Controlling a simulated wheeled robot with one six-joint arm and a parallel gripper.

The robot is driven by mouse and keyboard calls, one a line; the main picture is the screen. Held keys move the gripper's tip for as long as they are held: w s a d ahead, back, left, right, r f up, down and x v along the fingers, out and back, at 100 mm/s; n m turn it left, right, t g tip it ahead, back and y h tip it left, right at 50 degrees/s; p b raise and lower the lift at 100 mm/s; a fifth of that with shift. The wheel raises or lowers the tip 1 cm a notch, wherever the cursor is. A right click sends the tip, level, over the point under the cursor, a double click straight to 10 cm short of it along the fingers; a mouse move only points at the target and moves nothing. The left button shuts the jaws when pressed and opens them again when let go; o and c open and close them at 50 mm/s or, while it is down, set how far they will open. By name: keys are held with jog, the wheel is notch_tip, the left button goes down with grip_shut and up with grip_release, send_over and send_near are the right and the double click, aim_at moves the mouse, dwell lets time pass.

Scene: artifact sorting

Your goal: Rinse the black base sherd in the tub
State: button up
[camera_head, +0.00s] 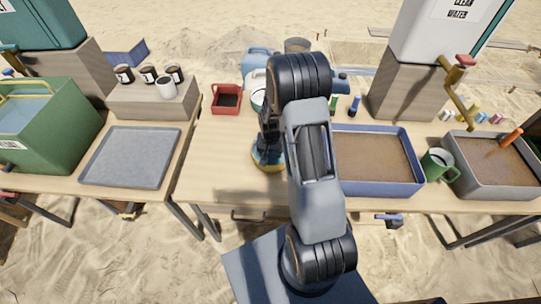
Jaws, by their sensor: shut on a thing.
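My gripper (268,142) points down over the middle of the wooden table, partly hidden by my own arm. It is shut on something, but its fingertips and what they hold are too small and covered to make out. A round blue and yellow thing (266,164) shows right below it; I cannot tell whether they touch. I cannot pick out the black base sherd. A blue tub (392,188) with a flat brown filling stands right of my arm. A grey tub (480,185) with brown filling and an orange handle sticking out stands at the far right.
A grey tray (130,157) lies empty at the left, beside a green box (75,125). A red bin (227,98) stands at the table's back. A green mug (437,164) stands between the tubs. Jars and a white cup (166,88) stand on a block. The table's front left is clear.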

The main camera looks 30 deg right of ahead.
jog(key=shift+s+a, duration=0.25)
jog(key=shift+s, duration=0.1)
jog(key=shift+w, duration=0.1)
jog(key=shift+w+d+b, duration=0.25)
jog(key=shift+w+d, duration=0.5)
jog(key=shift+w, duration=0.3)
jog(key=shift+w+d+b, duration=0.25)
jog(key=shift+w+d, duration=0.5)
jog(key=shift+w, duration=0.25)
jog(key=shift+r, duration=0.1)
notch_tip(320, 180, up, 8)
jog(key=p, duration=0.5)
jog(key=shift+r+p, duration=1.75)
jog(key=shift+r, duration=0.7)
